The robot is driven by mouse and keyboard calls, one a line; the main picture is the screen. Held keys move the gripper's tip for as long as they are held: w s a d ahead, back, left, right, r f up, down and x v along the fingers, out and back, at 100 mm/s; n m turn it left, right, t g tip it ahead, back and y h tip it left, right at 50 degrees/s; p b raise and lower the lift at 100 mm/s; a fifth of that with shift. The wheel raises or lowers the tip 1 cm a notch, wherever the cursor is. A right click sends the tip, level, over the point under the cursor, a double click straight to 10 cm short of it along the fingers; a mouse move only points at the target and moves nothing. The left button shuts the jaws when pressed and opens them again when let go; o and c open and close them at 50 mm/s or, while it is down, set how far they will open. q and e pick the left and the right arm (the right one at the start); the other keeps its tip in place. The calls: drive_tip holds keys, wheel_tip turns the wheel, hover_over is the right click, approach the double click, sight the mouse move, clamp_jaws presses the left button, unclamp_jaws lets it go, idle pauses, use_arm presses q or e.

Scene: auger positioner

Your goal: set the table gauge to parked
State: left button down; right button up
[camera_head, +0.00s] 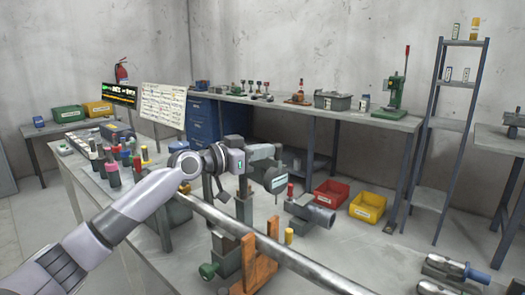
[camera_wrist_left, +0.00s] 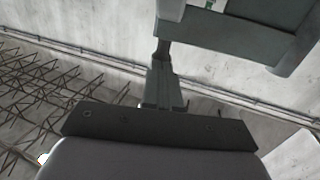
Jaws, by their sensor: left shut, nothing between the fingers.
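My left arm reaches in from the left in the head view. Its gripper (camera_head: 262,153) is over the workbench, up against or just in front of a dark grey device (camera_head: 275,180) with a pale label plate, on an upright post; I cannot tell if they touch. In the left wrist view the left gripper (camera_wrist_left: 162,50) is shut and empty, its fingers ending near a grey-green box-like part (camera_wrist_left: 235,38). I cannot make out for certain which part is the table gauge or how it is set. My right gripper is not in view.
A long metal pipe (camera_head: 285,258) crosses the bench through an orange bracket (camera_head: 262,265). A grey cylinder (camera_head: 318,215) lies right of the device.

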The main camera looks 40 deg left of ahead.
use_arm(q)
drive_tip(key=shift+x, duration=0.9)
drive_tip(key=shift+s+d+r, duration=0.1)
drive_tip(key=shift+r, duration=0.05)
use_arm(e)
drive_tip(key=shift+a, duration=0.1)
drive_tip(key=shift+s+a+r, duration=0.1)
